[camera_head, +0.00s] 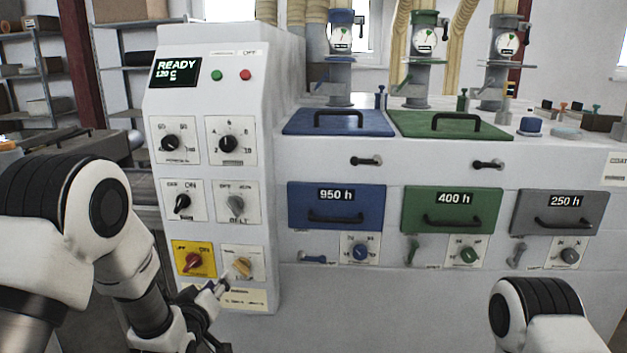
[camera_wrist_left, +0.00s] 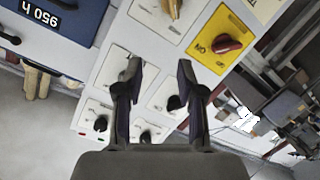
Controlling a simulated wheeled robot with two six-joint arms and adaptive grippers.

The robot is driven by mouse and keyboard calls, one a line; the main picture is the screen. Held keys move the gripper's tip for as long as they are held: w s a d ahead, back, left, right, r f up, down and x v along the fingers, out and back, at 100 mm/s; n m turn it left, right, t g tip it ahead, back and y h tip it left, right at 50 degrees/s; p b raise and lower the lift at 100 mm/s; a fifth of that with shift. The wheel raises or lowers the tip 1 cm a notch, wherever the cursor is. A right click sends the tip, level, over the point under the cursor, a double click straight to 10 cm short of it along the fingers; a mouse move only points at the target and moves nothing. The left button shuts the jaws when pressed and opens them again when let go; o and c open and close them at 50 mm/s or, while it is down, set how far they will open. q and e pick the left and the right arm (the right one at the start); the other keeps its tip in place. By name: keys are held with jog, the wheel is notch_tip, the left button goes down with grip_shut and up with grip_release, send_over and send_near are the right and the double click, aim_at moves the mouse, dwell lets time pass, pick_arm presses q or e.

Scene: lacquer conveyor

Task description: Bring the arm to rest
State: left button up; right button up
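My left gripper (camera_head: 222,287) is at the lower front of the white control cabinet (camera_head: 285,90), low and left of the tan knob (camera_head: 243,268). In the left wrist view its two fingers (camera_wrist_left: 160,72) are spread apart with nothing between them. The tan knob shows at the top edge of that view (camera_wrist_left: 173,8), beyond the fingertips. The red knob on the yellow plate (camera_head: 193,261) is just left of it, and also shows in the wrist view (camera_wrist_left: 228,45). Of my right arm only a link shows at the bottom right; its gripper is out of view.
The cabinet carries a READY display (camera_head: 176,72) and several dials. To its right, a bench has a blue drawer (camera_head: 337,206), a green drawer (camera_head: 453,210) and a grey drawer (camera_head: 559,212), with small levers below. Shelving (camera_head: 40,95) stands behind on the left.

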pick_arm(q)
jog(key=s+a+f+g, duration=0.1)
jog(key=s+f+g, duration=0.3)
jog(key=s+f, duration=0.75)
jog(key=s+f+g, duration=0.4)
jog(key=s+f, duration=0.4)
jog(key=f, duration=0.6)
jog(key=s+f+m+g, duration=0.2)
jog(key=s+g, duration=0.2)
jog(key=s, duration=0.6)
jog(key=s+f+m+g, duration=0.3)
jog(key=s+g, duration=0.1)
jog(key=s, duration=0.7)
jog(key=shift+m, duration=0.3)
jog(key=shift+y, duration=0.3)
